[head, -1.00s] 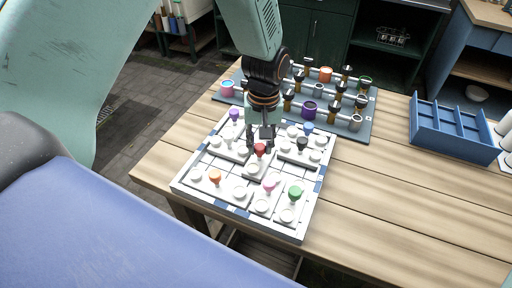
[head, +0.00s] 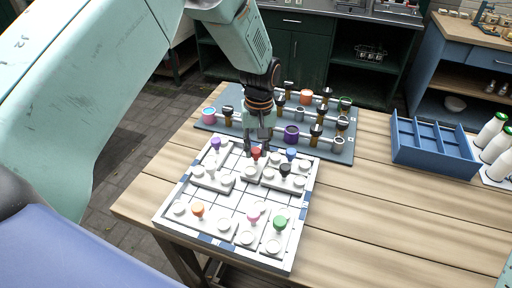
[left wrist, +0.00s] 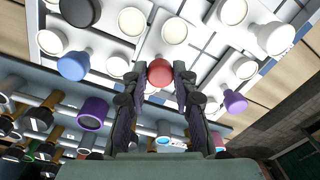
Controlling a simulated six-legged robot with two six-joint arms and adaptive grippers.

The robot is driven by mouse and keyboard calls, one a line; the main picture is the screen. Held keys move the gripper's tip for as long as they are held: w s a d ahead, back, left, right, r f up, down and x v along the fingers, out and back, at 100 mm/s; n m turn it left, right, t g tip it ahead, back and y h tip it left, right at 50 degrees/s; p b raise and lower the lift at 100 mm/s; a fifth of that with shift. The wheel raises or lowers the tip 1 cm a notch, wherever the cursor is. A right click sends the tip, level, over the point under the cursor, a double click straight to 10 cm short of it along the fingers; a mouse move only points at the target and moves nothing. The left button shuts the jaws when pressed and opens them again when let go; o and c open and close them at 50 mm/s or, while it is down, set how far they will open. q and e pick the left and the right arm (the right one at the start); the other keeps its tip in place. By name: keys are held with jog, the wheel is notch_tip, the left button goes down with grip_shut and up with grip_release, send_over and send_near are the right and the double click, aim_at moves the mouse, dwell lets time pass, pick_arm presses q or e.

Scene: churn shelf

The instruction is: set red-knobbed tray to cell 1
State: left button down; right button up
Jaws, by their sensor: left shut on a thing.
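The white puzzle board (head: 167,214) lies on the wooden table with several knobbed white trays on it. The red knob (head: 256,153) is near the board's far edge, its small white tray (head: 248,174) extending toward the front. My left gripper (head: 258,146) reaches down from above and is shut on the red knob. In the left wrist view the red knob (left wrist: 160,71) sits between the fingertips. The blue knob (head: 291,153) and black knob (head: 285,169) are to its right, the purple knob (head: 215,143) to its left. My right gripper is not in view.
White (head: 210,169), orange (head: 197,209), pink (head: 253,216) and green (head: 280,222) knobs stand on other trays. A grey-blue panel (head: 348,153) with pegs and coloured cylinders lies just behind the board. A blue compartment box (head: 430,155) is at right; bare table lies between.

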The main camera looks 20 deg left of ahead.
aim_at(259, 150)
pick_arm(q)
jog(key=c, duration=1)
grip_release()
jog(key=shift+w, duration=0.25)
jog(key=shift+c, duration=0.2)
jog(key=shift+r, duration=0.15)
notch_tip(259, 150, up, 12)
jog(key=shift+d, duration=0.2)
